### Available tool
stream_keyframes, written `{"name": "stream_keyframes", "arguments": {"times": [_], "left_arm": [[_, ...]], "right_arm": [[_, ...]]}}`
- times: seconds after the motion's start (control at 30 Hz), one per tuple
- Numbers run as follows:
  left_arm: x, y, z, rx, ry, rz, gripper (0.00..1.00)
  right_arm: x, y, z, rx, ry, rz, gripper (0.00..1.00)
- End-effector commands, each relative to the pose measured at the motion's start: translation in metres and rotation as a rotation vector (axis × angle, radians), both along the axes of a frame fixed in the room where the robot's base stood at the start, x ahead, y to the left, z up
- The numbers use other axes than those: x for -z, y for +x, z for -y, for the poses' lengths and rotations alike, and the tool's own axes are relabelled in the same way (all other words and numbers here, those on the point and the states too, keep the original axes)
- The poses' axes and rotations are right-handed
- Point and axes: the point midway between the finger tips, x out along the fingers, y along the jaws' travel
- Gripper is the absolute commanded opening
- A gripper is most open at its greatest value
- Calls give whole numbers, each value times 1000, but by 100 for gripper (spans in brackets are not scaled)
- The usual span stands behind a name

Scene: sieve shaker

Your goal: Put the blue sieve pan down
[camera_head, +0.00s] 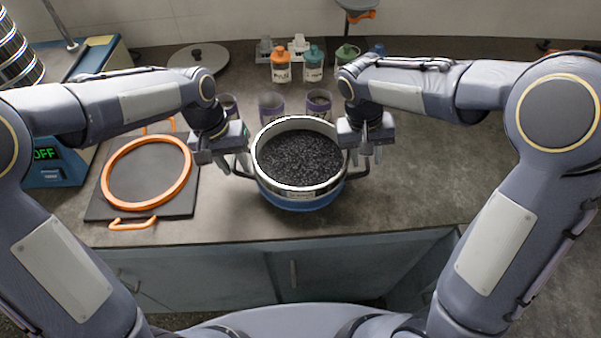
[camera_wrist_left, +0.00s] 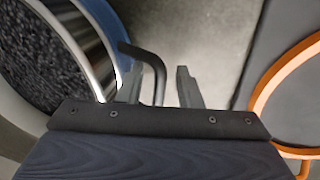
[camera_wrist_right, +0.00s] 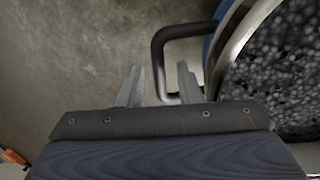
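The blue sieve pan (camera_head: 300,203) has a steel rim and is full of dark granules. It appears to rest level on the bench near its front edge. My left gripper (camera_head: 236,163) is at its left black handle (camera_head: 240,174); in the left wrist view the fingers (camera_wrist_left: 158,75) are apart, with the handle (camera_wrist_left: 156,68) showing between them and a gap beside it. My right gripper (camera_head: 367,157) is at the right handle; in the right wrist view its fingers (camera_wrist_right: 161,72) are spread on either side of the handle (camera_wrist_right: 158,55). Whether the handles lie at fingertip depth is unclear.
A dark plate with an orange ring (camera_head: 110,182) lies left of the pan. Several labelled jars, including an orange-topped one (camera_head: 280,68), and cups (camera_head: 271,107) stand behind it. A blue machine with an OFF display (camera_head: 47,153) is far left. The bench on the right is clear.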

Motion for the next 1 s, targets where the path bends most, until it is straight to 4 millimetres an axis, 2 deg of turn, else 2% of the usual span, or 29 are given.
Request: {"name": "stream_keyframes", "arguments": {"times": [0.3,0.5,0.63,0.73,1.0], "left_arm": [[-67,2,-13,0,-2,5,32],[-94,2,-18,1,-1,2,32],[-100,2,-20,1,-1,1,32],[-101,1,-20,1,0,0,32],[-101,2,-20,1,0,0,32]], "right_arm": [[0,0,0,0,0,0,32],[0,0,0,0,0,0,32],[-3,0,-1,0,1,1,32],[-13,1,-3,-1,1,3,32],[-68,2,-14,-1,2,5,32]]}}
